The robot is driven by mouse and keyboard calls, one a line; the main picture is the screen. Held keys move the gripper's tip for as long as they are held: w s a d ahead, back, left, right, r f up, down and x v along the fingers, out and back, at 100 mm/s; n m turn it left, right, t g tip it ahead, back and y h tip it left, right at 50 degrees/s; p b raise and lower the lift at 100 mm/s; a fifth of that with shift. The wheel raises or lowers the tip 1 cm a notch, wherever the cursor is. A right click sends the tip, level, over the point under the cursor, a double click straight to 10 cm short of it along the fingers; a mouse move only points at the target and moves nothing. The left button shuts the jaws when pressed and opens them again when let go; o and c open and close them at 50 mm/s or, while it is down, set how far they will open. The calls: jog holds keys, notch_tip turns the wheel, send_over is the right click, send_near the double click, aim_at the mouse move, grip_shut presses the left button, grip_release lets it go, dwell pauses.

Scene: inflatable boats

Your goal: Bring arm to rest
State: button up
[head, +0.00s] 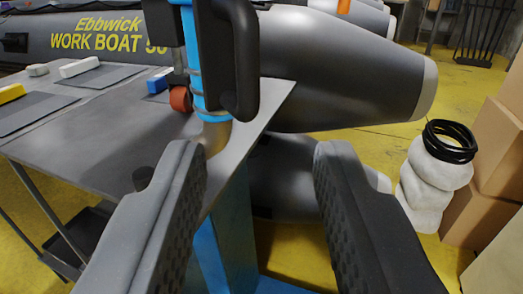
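My gripper (260,165) fills the lower middle of the head view. Its two dark grey padded fingers stand wide apart with nothing between them. Through the gap I see the edge of a grey table, a blue post and yellow floor. A black handle on a blue and metal upright (205,70) stands just ahead of the left finger, near the table edge. I cannot tell how near it is to the fingertips.
The grey table (110,135) at left carries a yellow block (11,93), a white block (79,67) and dark sheets. A grey inflatable boat (340,65) lies behind. White sacks (430,185) with black rings (450,140) and cardboard boxes (490,180) stand at right. Some yellow floor is clear.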

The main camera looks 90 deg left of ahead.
jog(key=w+d+r+m+t+h+b, duration=0.1)
jog(key=w+d+r+m+t+h, duration=0.15)
jog(key=w+d+r+t, duration=0.6)
jog(key=w+d+r+m+t+h+b, duration=0.1)
jog(key=w+d+r+t+h, duration=0.3)
jog(key=w+r, duration=0.6)
jog(key=s+d+r+m+t+h+b, duration=0.2)
jog(key=d+r+m+t+h, duration=0.2)
jog(key=d+r, duration=0.85)
jog(key=s+d+r+m+t+h+b, duration=0.1)
jog(key=s+d+r+m+h+b, duration=0.1)
jog(key=s+d+r+m+h, duration=0.75)
jog(key=s+d+r+g+y, duration=0.1)
jog(key=s+d+r, duration=0.1)
jog(key=s, duration=0.7)
jog(key=s+d+r+g+y+b, duration=0.1)
jog(key=s+d+r, duration=0.2)
jog(key=s, duration=0.5)
jog(key=shift+s+d+r+m, duration=0.15)
jog(key=shift+s+d+m, duration=0.25)
jog(key=shift+d, duration=0.35)
jog(key=shift+g, duration=0.25)
